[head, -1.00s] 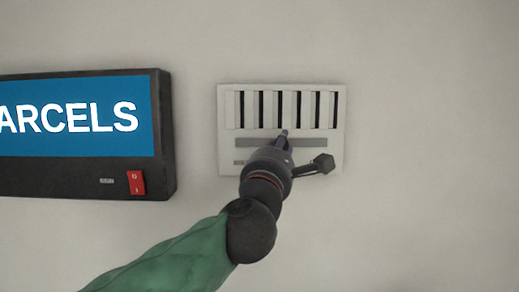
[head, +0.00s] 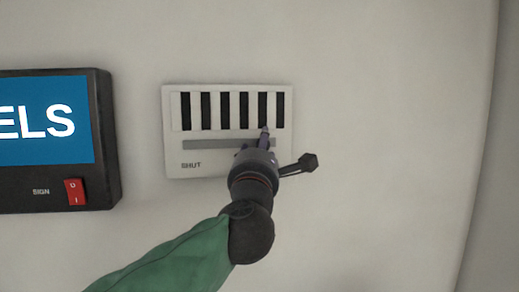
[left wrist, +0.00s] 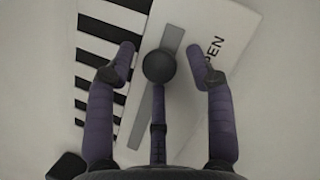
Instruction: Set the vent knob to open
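The vent (head: 228,172) is a white wall panel with black slots above a grey slider track (head: 205,145). The label SHUT shows below the track's left part in the head view; OPEN shows in the left wrist view (left wrist: 213,62). A dark round knob (left wrist: 158,66) sits over the track near OPEN, short of the track's end. My left gripper (left wrist: 160,57) has its side fingers apart on either side of the knob, with visible gaps; contact by the middle finger is unclear. In the head view the left gripper (head: 264,132) covers the knob. My right gripper is not in view.
A black-framed blue lit sign (head: 45,125) with a red rocker switch (head: 75,191) hangs left of the vent. The wall (head: 390,120) right of the vent is bare.

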